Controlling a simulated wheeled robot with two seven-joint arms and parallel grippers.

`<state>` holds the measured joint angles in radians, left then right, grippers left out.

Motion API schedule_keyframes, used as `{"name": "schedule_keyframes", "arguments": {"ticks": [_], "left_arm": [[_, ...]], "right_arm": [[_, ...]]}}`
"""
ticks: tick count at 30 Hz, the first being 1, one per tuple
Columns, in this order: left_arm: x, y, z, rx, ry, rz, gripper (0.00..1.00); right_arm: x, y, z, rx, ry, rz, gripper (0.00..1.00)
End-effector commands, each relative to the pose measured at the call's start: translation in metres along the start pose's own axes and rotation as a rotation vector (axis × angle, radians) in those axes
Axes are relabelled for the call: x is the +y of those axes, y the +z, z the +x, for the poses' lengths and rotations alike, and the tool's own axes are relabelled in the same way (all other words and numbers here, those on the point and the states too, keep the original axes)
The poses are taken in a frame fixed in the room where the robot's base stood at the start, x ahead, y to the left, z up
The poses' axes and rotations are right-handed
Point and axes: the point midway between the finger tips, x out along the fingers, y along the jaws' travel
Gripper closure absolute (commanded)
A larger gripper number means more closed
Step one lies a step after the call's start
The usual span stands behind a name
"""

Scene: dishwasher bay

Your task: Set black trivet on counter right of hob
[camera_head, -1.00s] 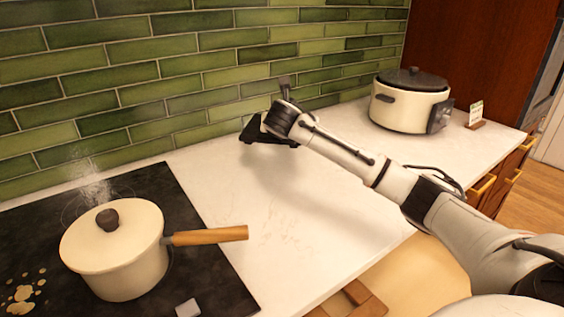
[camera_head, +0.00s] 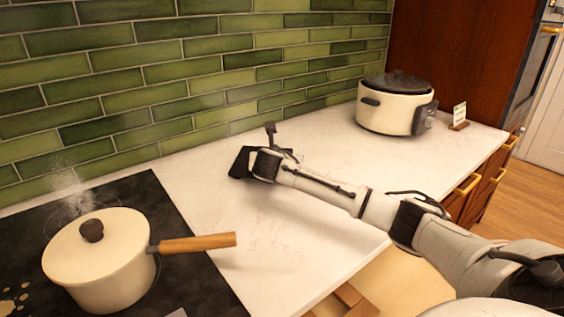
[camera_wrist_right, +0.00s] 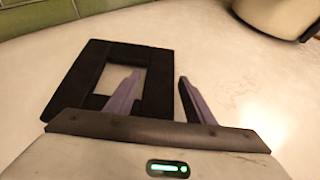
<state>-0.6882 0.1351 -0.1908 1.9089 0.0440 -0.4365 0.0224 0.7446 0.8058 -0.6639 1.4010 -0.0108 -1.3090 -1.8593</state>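The black trivet (camera_head: 240,162) is a flat square frame with a square hole. It appears to lie flat on the white counter (camera_head: 263,231) to the right of the hob (camera_head: 187,232), near the tiled wall. My right gripper (camera_wrist_right: 159,76) is over the trivet's near-right side in the wrist view. One finger is at the hole and the other is outside the right bar (camera_wrist_right: 158,88), with visible gaps beside the bar. The fingers look open. In the head view my right gripper (camera_head: 262,165) hides part of the trivet. My left gripper is out of view.
A steaming cream saucepan (camera_head: 100,262) stands on the hob, its wooden handle (camera_head: 198,243) reaching over the counter. A cream slow cooker (camera_head: 392,106) and a small card stand (camera_head: 459,116) are at the back right. The counter between is clear.

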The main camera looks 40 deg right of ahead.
Motion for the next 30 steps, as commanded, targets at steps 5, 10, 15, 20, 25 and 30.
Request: {"name": "schedule_keyframes", "arguments": {"ticks": [5,10,15,20,25,30], "left_arm": [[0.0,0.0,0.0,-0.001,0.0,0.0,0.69],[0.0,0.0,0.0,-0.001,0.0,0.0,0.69],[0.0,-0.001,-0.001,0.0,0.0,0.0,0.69],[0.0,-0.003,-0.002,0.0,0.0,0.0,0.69],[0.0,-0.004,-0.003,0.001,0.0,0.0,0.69],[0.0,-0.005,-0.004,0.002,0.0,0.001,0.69]], "right_arm": [[0.0,0.0,0.0,0.0,0.0,0.0,0.44],[0.0,0.001,-0.001,-0.001,0.0,0.0,0.44],[0.0,0.002,-0.016,-0.002,0.001,0.0,0.44],[0.001,0.002,-0.048,-0.002,0.003,0.0,0.44],[0.001,0.002,-0.085,-0.002,0.003,0.0,0.44],[0.001,0.001,-0.11,-0.001,0.002,0.001,0.44]]}}
